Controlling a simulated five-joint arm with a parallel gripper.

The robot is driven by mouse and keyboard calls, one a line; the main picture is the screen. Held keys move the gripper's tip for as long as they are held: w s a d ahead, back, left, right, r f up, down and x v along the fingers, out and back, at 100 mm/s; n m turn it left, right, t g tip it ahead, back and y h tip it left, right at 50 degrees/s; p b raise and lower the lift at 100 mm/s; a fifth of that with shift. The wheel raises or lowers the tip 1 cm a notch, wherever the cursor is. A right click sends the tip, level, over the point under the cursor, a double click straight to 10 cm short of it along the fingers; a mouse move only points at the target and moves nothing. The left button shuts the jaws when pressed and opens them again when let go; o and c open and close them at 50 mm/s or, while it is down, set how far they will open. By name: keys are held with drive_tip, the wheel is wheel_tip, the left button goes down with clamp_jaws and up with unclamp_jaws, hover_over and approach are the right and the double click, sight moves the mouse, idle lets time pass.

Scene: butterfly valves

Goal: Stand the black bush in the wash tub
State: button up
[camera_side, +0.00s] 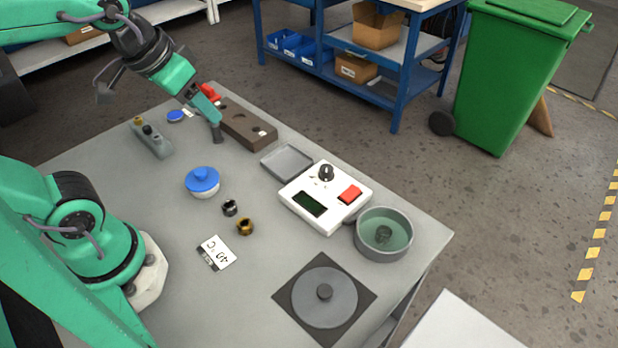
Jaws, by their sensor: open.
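The black bush (229,208) is a small dark ring on the grey table, close to a brass bush (245,226). The wash tub (358,242) is a round grey pan with greenish liquid at the table's right edge. A small dark round shape (384,235) shows in the tub; I cannot tell what it is. My gripper (216,134) is open, beside the brown block at the back of the table. It is well away from the black bush, and nothing shows between its fingers.
A blue-lidded white pot (202,182) stands behind the bushes. The brown block (246,126), grey tray (287,162), pegged grey block (152,139), round plate (324,297) and label card (216,252) surround the clear middle.

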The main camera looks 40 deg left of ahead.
drive_tip(key=shift+s+a+f, duration=0.2)
drive_tip(key=shift+s+a, duration=0.05)
drive_tip(key=shift+s, duration=0.25)
drive_tip(key=shift+s+a+f, duration=0.2)
drive_tip(key=shift+s+a, duration=0.05)
drive_tip(key=shift+s, duration=0.2)
